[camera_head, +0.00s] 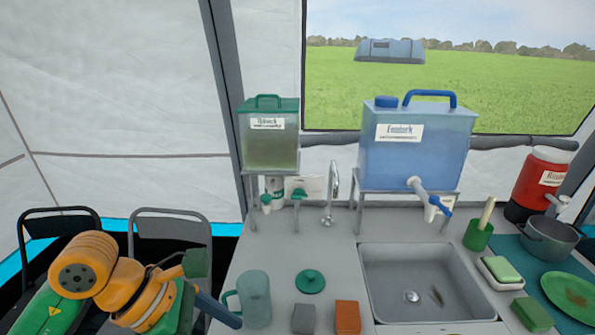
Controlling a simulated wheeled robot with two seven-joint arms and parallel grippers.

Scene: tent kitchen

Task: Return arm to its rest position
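My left arm, orange and green, comes in at the lower left. Its gripper (216,308) points right and down, beside the left end of the grey counter (330,250) and close to a translucent teal mug (256,298). Only a dark blue part of the gripper shows clearly, so I cannot tell whether it is open or shut, or whether it touches the mug. My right arm and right gripper are not in view.
A green lid (310,281), grey block (303,319) and orange block (347,317) lie near the mug. Folding chairs (170,225) stand behind my arm.

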